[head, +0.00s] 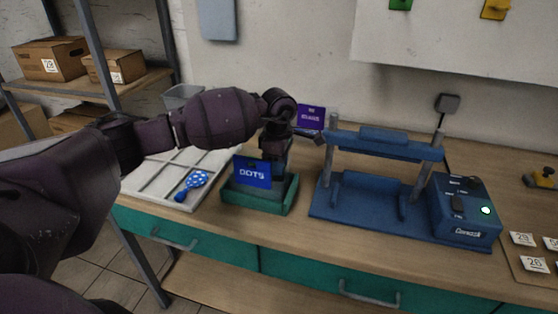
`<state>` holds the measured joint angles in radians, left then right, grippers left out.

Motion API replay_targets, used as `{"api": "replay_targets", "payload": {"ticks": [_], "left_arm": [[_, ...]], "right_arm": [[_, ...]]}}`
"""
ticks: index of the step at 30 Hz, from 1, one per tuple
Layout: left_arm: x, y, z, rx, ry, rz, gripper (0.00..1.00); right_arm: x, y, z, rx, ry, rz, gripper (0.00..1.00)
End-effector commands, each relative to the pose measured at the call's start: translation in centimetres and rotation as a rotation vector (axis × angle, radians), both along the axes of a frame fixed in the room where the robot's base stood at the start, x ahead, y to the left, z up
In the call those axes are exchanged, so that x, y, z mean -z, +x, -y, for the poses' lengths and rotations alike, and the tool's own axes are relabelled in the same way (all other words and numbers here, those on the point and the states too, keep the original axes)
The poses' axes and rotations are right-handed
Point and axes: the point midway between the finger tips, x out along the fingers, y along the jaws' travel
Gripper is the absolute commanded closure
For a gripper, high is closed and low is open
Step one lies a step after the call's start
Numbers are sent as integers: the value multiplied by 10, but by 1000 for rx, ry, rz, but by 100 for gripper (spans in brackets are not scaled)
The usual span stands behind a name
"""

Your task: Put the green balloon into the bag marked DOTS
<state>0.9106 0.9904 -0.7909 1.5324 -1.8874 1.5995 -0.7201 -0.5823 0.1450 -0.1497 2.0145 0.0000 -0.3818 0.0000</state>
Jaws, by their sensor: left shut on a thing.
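My left gripper (273,154) reaches in from the left and points down just above and behind the blue DOTS label (253,173). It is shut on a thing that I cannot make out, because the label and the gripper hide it. I see no green balloon in this view. My right gripper is not in view.
A pale divided tray (150,176) left of the holder has a blue dotted balloon (193,184) in it. A purple sign (311,117) stands behind. A blue press (365,190) with a control box (465,211) stands to the right. Numbered cards (535,264) lie far right.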

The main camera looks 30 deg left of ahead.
Motion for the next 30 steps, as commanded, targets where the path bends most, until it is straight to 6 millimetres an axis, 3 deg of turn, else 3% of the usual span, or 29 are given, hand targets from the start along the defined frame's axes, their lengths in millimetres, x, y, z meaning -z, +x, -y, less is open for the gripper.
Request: {"api": "replay_targets", "payload": {"ticks": [6, 7, 12, 20, 30], "left_arm": [[-1, 0, 0, 0, 0, 1, 87], [-1, 0, 0, 0, 0, 1, 69], [-1, 0, 0, 0, 0, 1, 44], [-1, 0, 0, 0, 1, 1, 44], [-27, 0, -1, 0, 1, 2, 44]], "right_arm": [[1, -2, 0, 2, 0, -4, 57], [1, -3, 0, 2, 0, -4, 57], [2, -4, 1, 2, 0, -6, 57], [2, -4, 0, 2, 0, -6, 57], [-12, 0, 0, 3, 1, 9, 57]]}}
